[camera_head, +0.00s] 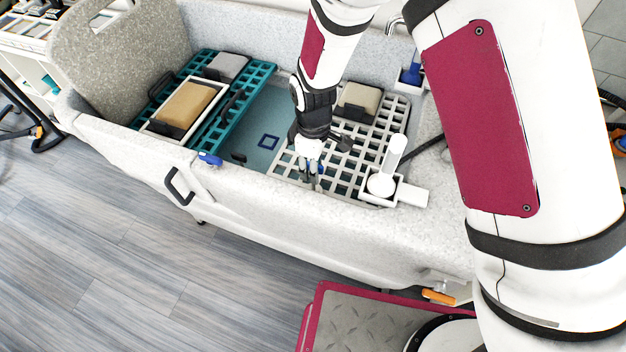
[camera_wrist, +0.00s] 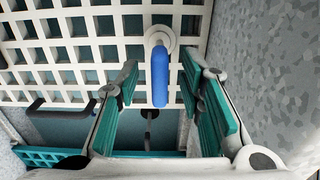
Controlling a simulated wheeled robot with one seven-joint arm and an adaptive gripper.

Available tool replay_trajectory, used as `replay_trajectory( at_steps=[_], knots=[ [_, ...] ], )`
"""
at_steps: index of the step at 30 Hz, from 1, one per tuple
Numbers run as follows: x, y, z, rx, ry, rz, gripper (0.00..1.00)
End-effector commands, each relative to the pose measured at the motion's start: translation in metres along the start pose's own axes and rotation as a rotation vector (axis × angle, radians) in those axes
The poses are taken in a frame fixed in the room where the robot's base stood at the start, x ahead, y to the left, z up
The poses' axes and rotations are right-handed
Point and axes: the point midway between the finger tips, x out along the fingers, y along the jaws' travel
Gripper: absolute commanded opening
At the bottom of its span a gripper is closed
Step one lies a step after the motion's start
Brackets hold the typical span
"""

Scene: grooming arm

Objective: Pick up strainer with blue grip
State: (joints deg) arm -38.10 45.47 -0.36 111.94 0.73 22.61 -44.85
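The strainer with blue grip shows in the wrist view as a blue grip (camera_wrist: 160,78) below a small white round head (camera_wrist: 160,37). It is by the white grid (camera_wrist: 60,52), and its grip lies between my two fingers. My gripper (camera_wrist: 165,88) is open, with teal pads on both sides of the grip and a visible gap on each side. I cannot tell how far the grip is below the fingertips. In the head view my gripper (camera_head: 312,182) points down at the front edge of the white grid, near the tub's front wall.
The speckled tub wall (camera_head: 270,200) runs close in front of my gripper. A white holder with a round-headed item (camera_head: 382,184) stands to the right. A tan block (camera_head: 358,99) sits behind on the grid. A teal rack (camera_head: 237,110) with a tan-topped tray (camera_head: 187,103) is left.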

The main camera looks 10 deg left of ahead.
Motion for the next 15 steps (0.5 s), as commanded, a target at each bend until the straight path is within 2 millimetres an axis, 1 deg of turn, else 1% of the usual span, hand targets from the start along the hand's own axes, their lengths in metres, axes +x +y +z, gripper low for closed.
replay_trajectory(
  at_steps=[3,8,9,11,12,13,15],
  knots=[
    [0.0036,0.0002,0.0,0.0,0.0,0.001,0.35],
    [0.0036,0.0004,0.0001,0.0,0.0,0.001,0.35],
    [0.0036,0.0004,0.0001,0.0,0.0,0.001,0.3],
    [0.0036,0.0004,0.0001,0.0,0.0,0.001,0.17],
    [0.0035,0.0004,0.0001,0.0,0.0,0.001,0.08],
    [0.0035,0.0004,0.0002,0.0,0.0,0.001,0.01],
    [0.0035,0.0004,0.0002,0.0,0.0,0.001,0.0]
  ],
)
